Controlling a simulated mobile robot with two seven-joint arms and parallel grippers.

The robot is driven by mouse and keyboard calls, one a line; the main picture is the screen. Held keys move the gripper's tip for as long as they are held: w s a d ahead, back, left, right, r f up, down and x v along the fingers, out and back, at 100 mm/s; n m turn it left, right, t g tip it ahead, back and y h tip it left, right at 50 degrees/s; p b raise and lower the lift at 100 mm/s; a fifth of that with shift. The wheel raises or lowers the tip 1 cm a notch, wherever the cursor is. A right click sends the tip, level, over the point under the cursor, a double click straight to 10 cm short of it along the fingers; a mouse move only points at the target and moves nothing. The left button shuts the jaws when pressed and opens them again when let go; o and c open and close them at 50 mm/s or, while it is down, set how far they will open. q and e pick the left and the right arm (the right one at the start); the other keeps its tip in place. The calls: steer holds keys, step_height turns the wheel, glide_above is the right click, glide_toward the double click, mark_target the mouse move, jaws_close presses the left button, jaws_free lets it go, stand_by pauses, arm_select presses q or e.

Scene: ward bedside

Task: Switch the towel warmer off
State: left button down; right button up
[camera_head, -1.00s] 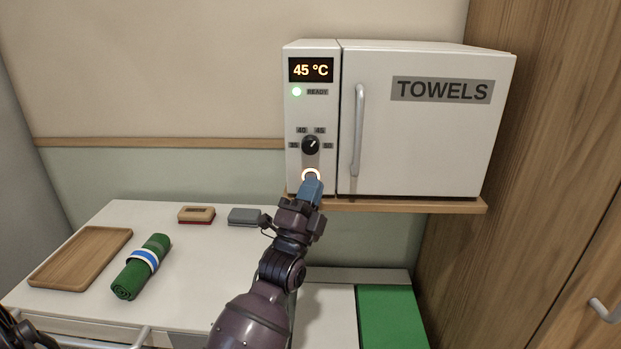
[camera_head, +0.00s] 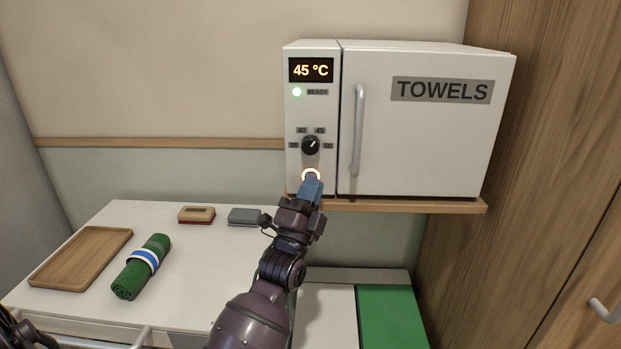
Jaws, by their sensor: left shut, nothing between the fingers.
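The white towel warmer (camera_head: 415,140) stands on a wooden shelf with its door closed. Its display (camera_head: 311,70) reads 45 °C and the green READY light (camera_head: 297,92) is lit. The black dial (camera_head: 311,145) points toward the upper right, near 45. Below it a round button (camera_head: 311,174) has a glowing ring, its lower part hidden by my gripper. My left gripper (camera_head: 311,182) is shut and empty, its blue fingertips at the button; I cannot tell whether they touch it. At the lower left edge a dark piece shows, but no right gripper can be made out.
The shelf (camera_head: 400,206) juts out under the warmer. On the white table (camera_head: 190,265) lie a wooden tray (camera_head: 80,258), a rolled green towel (camera_head: 142,267) with a striped band, a red-and-tan block (camera_head: 196,215) and a grey block (camera_head: 244,217). A wooden cabinet (camera_head: 540,180) stands at right.

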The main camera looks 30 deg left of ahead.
arm_select(q)
steer(key=shift+w+a, duration=0.2)
steer(key=shift+w, duration=0.1)
stand_by(0.4)
steer(key=shift+w, duration=0.1)
steer(key=shift+s+d+p, duration=0.25)
steer(key=shift+s+p, duration=0.1)
steer(key=shift+s, duration=0.15)
stand_by(0.4)
